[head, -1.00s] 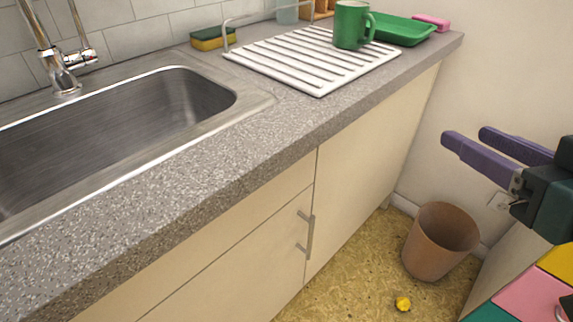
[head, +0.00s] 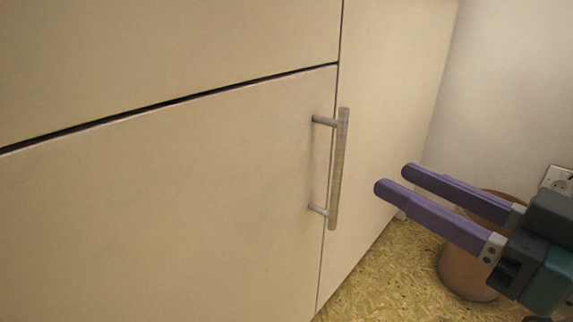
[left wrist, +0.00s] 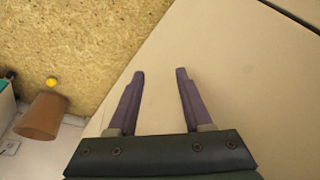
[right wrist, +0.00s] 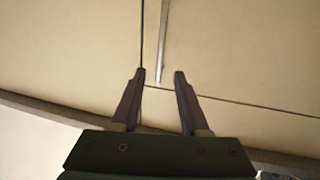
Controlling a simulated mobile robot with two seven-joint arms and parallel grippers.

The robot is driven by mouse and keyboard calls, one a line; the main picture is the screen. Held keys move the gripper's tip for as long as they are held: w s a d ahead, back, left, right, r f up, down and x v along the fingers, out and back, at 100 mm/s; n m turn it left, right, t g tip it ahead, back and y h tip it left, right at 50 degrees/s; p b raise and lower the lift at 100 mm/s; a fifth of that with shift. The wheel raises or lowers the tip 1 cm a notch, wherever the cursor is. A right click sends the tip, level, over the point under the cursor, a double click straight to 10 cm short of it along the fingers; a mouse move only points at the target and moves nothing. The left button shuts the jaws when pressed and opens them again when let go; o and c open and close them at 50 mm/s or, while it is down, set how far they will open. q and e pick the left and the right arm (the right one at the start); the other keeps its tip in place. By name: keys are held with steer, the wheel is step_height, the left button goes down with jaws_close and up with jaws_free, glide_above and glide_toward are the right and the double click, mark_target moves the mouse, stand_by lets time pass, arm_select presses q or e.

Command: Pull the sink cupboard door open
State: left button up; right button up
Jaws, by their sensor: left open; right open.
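The sink cupboard door (head: 180,210) is a cream panel in the head view and looks shut, level with the panels around it. Its grey bar handle (head: 338,170) stands upright near the door's right edge.
A cream panel (head: 385,100) adjoins the door on the right. The floor (head: 375,285) before it is clear.

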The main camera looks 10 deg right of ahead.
mark_target(343, 155)
steer(key=b+x, duration=0.2)
steer(key=x, duration=0.7)
steer(key=shift+w+a, duration=0.25)
steer(key=shift+w, duration=0.1)
steer(key=shift+c, duration=0.3)
jaws_close()
stand_by(0.8)
